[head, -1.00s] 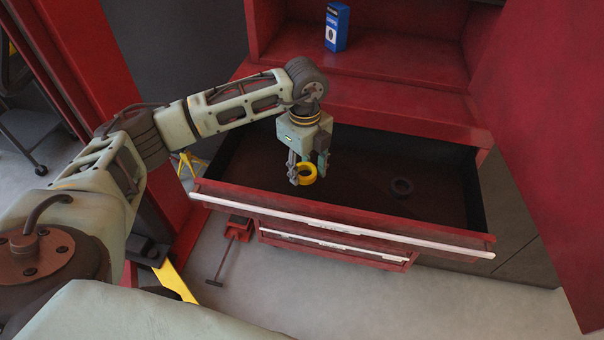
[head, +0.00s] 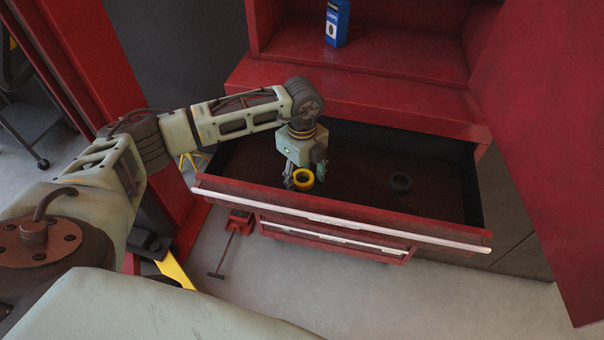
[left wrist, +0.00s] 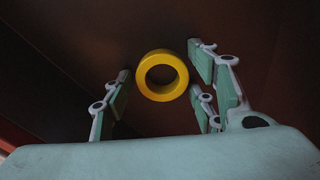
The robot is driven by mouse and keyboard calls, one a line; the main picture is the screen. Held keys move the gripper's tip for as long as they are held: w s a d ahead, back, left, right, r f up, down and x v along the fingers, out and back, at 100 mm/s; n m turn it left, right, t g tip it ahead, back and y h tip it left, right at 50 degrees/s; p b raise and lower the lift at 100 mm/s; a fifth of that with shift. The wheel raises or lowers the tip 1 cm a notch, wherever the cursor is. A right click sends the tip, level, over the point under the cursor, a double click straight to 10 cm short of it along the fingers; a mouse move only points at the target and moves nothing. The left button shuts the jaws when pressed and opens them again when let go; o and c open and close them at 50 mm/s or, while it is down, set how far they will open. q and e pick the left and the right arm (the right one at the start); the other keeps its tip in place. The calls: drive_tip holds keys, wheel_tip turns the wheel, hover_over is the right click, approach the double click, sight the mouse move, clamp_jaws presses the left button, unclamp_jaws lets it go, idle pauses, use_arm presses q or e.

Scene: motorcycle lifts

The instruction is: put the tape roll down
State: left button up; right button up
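The yellow tape roll (head: 303,179) is a short, thick ring. It lies flat on the dark floor of the open red drawer (head: 340,216), towards the drawer's left side. My left gripper (head: 306,174) points down into the drawer with its fingers spread around the roll. In the left wrist view the tape roll (left wrist: 162,76) shows between the fingertips, with small gaps on both sides, so the left gripper (left wrist: 162,80) is open and not holding it. My right gripper is in neither view.
A blue box (head: 337,23) stands on the red cabinet's shelf above. A red cabinet door (head: 545,130) hangs open at the right.

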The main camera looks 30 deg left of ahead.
sight(302, 177)
use_arm(q)
drive_tip(key=shift+o, duration=0.3)
drive_tip(key=shift+r, duration=0.1)
drive_tip(key=shift+r, duration=0.2)
wheel_tip(302, 177, up, 12)
drive_tip(key=b, duration=0.3)
drive_tip(key=shift+f, duration=0.1)
idle(0.5)
drive_tip(key=shift+c, duration=0.3)
